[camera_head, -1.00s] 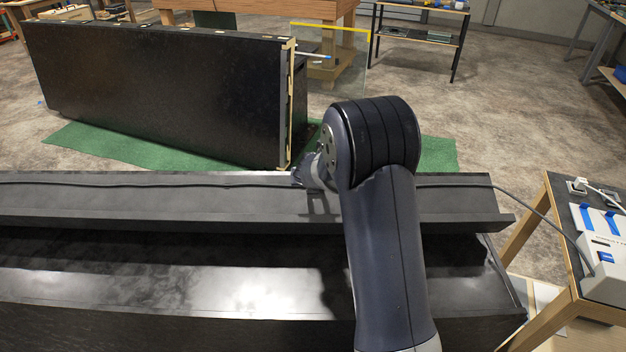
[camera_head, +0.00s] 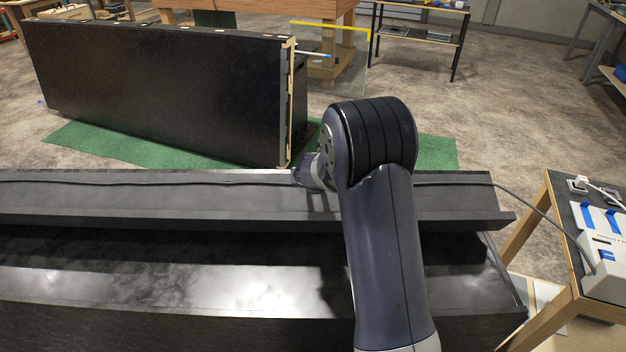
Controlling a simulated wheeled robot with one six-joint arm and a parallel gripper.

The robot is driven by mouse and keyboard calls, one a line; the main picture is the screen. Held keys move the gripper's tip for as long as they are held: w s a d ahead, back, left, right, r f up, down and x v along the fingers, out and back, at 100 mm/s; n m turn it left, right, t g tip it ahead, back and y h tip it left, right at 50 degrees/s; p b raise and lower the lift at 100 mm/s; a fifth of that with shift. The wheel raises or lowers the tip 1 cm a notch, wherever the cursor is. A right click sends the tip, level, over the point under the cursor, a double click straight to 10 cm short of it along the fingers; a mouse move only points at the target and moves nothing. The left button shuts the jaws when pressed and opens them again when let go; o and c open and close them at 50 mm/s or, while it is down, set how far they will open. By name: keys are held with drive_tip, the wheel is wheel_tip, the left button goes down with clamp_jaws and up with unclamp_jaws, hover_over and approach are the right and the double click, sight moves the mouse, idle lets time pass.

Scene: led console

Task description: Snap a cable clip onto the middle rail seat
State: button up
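A long dark rail (camera_head: 120,200) runs across the console in front of me, with a thin cable (camera_head: 100,183) lying along it. My gripper (camera_head: 303,178) is at the rail's back edge, near the middle of the picture. My own arm hides most of it, so I cannot tell whether it is open or shut or whether it holds anything. No cable clip can be made out. The middle seat cannot be made out either; my arm covers part of the rail there.
The dark console top (camera_head: 150,275) lies in front of the rail. A big black panel (camera_head: 160,90) stands behind on a green mat (camera_head: 110,148). At the right, a wooden side table (camera_head: 556,220) carries a white power unit (camera_head: 606,268), and the cable runs toward it.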

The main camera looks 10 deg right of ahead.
drive_tip(key=shift+f, duration=0.1)
idle(0.3)
drive_tip(key=o, duration=1)
drive_tip(key=p+v, duration=0.1)
drive_tip(key=v, duration=0.9)
drive_tip(key=shift+s+r, duration=0.2)
drive_tip(key=shift+r, duration=0.1)
drive_tip(key=b+x, duration=0.1)
drive_tip(key=x, duration=0.9)
drive_tip(key=shift+w+f, duration=0.3)
drive_tip(key=shift+s+r, duration=0.1)
drive_tip(key=shift+s+r, duration=0.1)
